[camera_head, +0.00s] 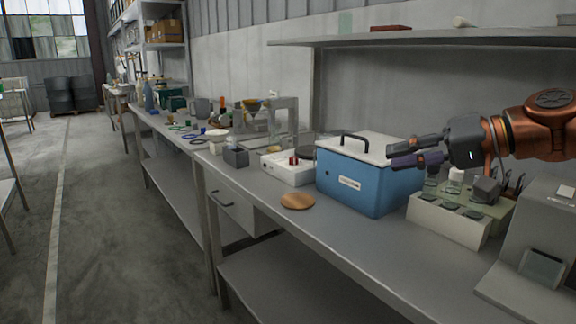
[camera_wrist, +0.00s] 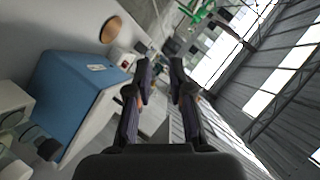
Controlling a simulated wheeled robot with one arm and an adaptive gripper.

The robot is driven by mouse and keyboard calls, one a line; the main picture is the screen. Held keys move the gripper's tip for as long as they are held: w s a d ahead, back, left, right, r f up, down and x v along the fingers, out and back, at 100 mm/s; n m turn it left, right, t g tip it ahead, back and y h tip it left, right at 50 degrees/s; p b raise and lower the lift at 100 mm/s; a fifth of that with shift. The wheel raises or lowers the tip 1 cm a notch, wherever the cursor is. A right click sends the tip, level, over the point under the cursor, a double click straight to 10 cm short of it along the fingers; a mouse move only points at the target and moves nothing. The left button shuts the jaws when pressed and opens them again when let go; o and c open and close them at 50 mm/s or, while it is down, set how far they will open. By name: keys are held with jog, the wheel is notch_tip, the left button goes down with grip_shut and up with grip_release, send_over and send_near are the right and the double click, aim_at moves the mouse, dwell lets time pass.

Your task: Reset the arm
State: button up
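My gripper (camera_head: 416,152) reaches in from the right in the head view, held level above the bench and just beside the lidded blue box (camera_head: 368,188). In the wrist view my gripper (camera_wrist: 162,82) has its two dark fingers apart with a clear gap between them, and nothing is held. The blue box (camera_wrist: 75,95) lies to the left of the fingers in that view. Whether the fingers touch the box lid cannot be told from the head view, where they overlap its right edge.
A pale rack (camera_head: 448,222) with bottles stands below my gripper. A grey device (camera_head: 540,250) is at the right front. A shelf (camera_head: 420,38) hangs above along the wall. A round wooden disc (camera_head: 297,201) lies on the bench.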

jog(key=s+a+f+n+g+h+p, duration=0.15)
jog(key=s+a+g+h+p, duration=0.3)
jog(key=s+a+p, duration=0.75)
jog(key=s+d+f+m+g+h+p, duration=0.1)
jog(key=s+d+f+g+h+p, duration=0.1)
jog(key=s+d+p, duration=0.3)
jog(key=s+d+f+m+g+h+p, duration=0.1)
jog(key=s+d+f+h+p, duration=0.3)
jog(key=s+p, duration=0.5)
jog(key=s+d+g+h, duration=0.1)
jog(key=s, duration=0.2)
jog(key=shift+s+d, duration=0.25)
jog(key=shift+d, duration=0.1)
